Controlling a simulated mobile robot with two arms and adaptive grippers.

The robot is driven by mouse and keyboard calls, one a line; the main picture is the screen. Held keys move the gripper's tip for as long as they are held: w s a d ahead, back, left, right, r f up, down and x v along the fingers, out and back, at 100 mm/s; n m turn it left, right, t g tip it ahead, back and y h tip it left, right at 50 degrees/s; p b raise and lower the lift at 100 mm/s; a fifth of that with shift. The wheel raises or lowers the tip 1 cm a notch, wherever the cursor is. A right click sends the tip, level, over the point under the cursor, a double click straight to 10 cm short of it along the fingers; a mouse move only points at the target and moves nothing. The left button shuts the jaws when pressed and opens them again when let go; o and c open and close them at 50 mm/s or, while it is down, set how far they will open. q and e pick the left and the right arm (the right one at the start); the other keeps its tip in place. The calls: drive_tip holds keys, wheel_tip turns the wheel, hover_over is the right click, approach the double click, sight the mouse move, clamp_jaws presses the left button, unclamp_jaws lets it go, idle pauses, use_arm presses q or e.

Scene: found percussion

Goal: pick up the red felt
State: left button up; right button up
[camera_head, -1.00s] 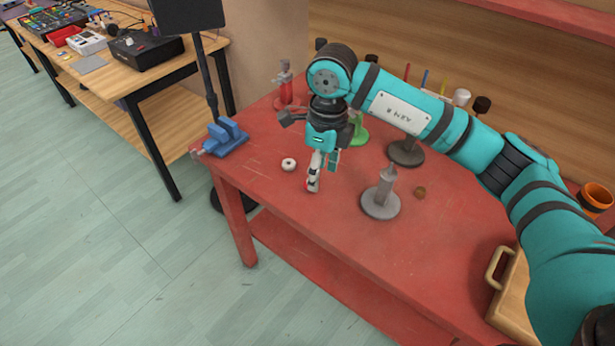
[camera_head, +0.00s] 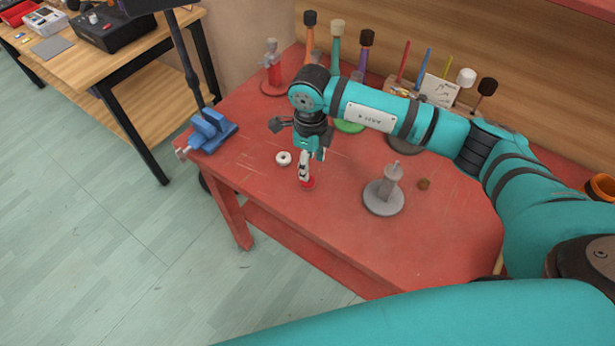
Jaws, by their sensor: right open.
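The red felt (camera_head: 308,185) is a small red piece on the red workbench (camera_head: 330,235), near its front edge. My right gripper (camera_head: 305,179) points down right over it, with its fingertips at the felt. The jaws are open, and the fingers hide part of the felt. I cannot tell whether the fingers touch it. My left gripper is out of view.
A white ring (camera_head: 283,158) lies left of the gripper. A blue vise (camera_head: 208,132) sits at the left corner. Mallets and several stands line the back.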

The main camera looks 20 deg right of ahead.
wheel_tip(320, 180, down, 2)
drive_tip(key=shift+a, duration=0.1)
drive_tip(key=f+p, duration=0.1)
drive_tip(key=f, duration=0.1)
drive_tip(key=f+p, duration=0.1)
drive_tip(key=f, duration=0.1)
drive_tip(key=shift+s+a+f, duration=0.15)
drive_tip(key=shift+a+f, duration=0.05)
drive_tip(key=shift+f, duration=0.25)
drive_tip(key=c, duration=0.5)
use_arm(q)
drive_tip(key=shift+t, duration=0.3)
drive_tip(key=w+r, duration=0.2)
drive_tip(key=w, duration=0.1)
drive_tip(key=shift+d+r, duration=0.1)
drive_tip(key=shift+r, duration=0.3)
